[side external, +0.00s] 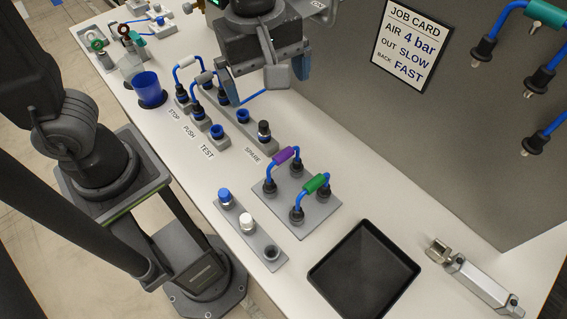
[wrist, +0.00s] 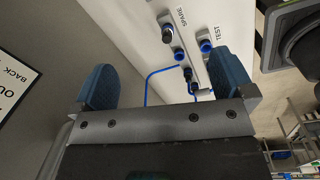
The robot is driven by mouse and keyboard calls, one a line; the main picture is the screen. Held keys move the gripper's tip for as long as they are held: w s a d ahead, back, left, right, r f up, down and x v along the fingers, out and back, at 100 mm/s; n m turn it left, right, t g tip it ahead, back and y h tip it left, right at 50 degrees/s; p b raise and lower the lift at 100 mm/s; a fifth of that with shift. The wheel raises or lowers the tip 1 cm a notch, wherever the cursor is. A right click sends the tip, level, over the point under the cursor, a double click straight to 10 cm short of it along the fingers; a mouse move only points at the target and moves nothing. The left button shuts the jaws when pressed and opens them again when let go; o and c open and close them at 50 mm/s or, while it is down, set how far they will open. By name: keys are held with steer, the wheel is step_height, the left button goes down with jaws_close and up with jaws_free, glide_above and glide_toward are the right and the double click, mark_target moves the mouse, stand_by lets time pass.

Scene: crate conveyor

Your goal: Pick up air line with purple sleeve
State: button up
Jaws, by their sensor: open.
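The air line with the purple sleeve (side external: 286,156) arches between two black plugs on a grey plate (side external: 318,219) in the middle of the bench, in the side view. A line with a green sleeve (side external: 316,183) stands beside it on the same plate. My gripper (side external: 266,86) is open, above and behind the purple-sleeved line, over the row of sockets near the back wall. In the wrist view its two blue fingers (wrist: 165,82) stand wide apart with nothing gripped between them. The purple sleeve does not show in the wrist view.
A socket block (side external: 242,117) by the SPARE label and blue lines stand below my gripper. A blue cup (side external: 150,90) is left.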

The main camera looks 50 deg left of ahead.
mark_target(283, 153)
steer(key=d+f+n, duration=0.1)
steer(key=f, duration=0.2)
steer(key=d+f+n, duration=0.1)
steer(key=f, duration=0.3)
steer(key=d+f+n, duration=0.1)
steer(key=d+f, duration=0.1)
steer(key=f, duration=0.1)
steer(key=shift+f+g, duration=0.15)
steer(key=shift+g, duration=0.25)
steer(key=shift+s+f, duration=0.2)
steer(key=shift+f, duration=2.45)
steer(key=shift+c, duration=0.5)
steer(key=c, duration=0.6)
